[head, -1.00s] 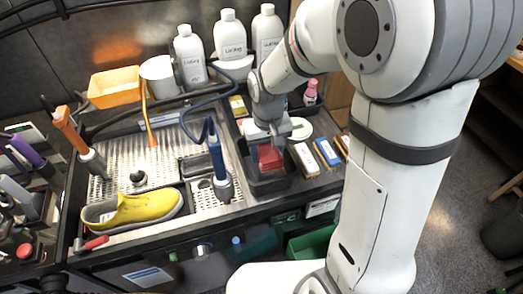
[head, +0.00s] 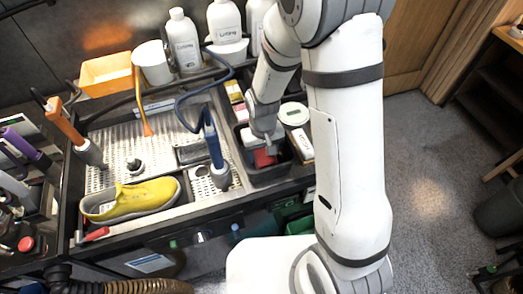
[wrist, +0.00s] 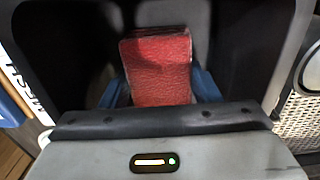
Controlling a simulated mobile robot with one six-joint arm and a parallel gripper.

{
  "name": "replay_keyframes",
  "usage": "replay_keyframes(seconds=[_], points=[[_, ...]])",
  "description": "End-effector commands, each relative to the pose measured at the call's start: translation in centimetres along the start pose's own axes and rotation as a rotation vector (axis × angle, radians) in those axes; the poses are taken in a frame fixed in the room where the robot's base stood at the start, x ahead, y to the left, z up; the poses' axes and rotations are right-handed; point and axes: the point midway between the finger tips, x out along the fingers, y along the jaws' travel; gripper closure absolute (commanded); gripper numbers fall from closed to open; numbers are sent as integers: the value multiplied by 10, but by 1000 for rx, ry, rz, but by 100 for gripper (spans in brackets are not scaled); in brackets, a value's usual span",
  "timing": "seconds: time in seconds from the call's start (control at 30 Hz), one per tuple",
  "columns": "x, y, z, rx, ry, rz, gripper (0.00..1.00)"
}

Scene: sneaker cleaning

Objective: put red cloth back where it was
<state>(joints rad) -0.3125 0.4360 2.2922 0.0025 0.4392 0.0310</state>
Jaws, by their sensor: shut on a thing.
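The red cloth (wrist: 158,68) is a folded red block in the wrist view, between the blue fingers of my gripper (wrist: 160,92). In the head view the red cloth (head: 265,158) shows just under my gripper (head: 266,148), at the black bin (head: 275,176) to the right of the metal tray. My gripper is shut on the cloth, inside or just over the bin's opening. The dark bin walls surround the cloth in the wrist view. Whether the cloth touches the bin floor cannot be told.
A yellow shoe (head: 131,198) lies on the perforated metal tray (head: 112,142). A blue-handled tool (head: 212,147) stands left of the bin. White bottles (head: 184,42) line the back. A round white container (head: 294,113) and a brush block (head: 302,144) sit right of the bin.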

Motion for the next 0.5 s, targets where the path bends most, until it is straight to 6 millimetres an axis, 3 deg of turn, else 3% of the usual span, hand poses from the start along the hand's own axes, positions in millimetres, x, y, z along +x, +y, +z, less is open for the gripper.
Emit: replay_keyframes(seconds=[0.33,0.37,0.5], points=[[5,0,0,1,0,0,66],[3,0,0,1,1,0,42],[3,0,0,1,0,0,30]])
